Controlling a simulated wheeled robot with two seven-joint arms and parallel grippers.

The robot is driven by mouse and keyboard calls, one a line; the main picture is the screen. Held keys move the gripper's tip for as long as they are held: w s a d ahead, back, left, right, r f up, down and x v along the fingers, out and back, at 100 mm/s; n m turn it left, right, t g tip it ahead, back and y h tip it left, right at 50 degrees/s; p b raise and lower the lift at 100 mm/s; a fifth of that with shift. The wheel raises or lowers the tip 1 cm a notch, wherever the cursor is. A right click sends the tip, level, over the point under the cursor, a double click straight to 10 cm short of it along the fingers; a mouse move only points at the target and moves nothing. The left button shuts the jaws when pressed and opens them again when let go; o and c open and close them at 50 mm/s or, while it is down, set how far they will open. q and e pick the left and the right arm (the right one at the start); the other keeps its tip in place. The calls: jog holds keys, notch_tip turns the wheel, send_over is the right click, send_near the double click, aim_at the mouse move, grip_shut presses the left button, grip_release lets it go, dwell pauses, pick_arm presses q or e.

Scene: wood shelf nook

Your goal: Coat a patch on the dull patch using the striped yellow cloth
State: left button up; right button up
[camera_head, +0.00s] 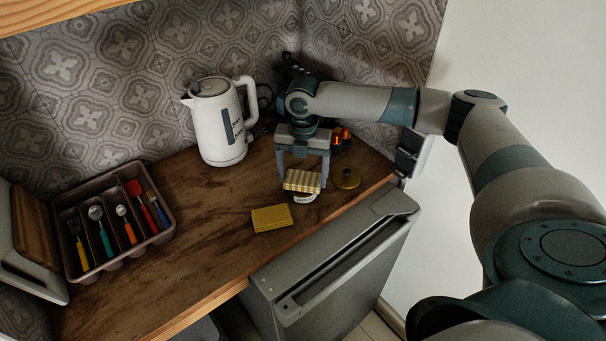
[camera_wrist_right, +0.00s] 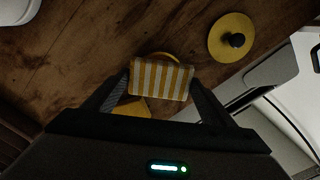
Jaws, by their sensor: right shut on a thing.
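The striped yellow cloth (camera_head: 303,181), yellow and white, is held between the fingers of my right gripper (camera_head: 304,176). In the right wrist view the cloth (camera_wrist_right: 161,79) spans the gap between the two fingers. It is directly over a small round white tin (camera_head: 305,197) with dark lettering, whose yellow rim (camera_wrist_right: 158,56) shows behind the cloth. Whether the cloth touches the tin I cannot tell, and the tin's inside is hidden. I cannot clearly make out the dull patch on the brown wooden counter (camera_head: 205,240). My left gripper is not in view.
A plain yellow block (camera_head: 271,218) lies left of the tin. A round yellow lid with a dark knob (camera_head: 346,178) lies to the right. A white kettle (camera_head: 217,125) stands behind; a cutlery tray (camera_head: 115,220) sits left. Bare counter lies between tray and block.

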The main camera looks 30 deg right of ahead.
aim_at(302, 179)
jog(key=shift+f, duration=0.5)
dwell(0.9)
jog(key=shift+s+f+p, duration=0.15)
jog(key=shift+f+p, duration=0.05)
jog(key=shift+p, duration=0.25)
dwell(2.8)
notch_tip(302, 179, up, 7)
jog(key=p, duration=0.8)
jog(key=shift+r, duration=0.15)
jog(key=shift+a, duration=0.15)
dwell(1.0)
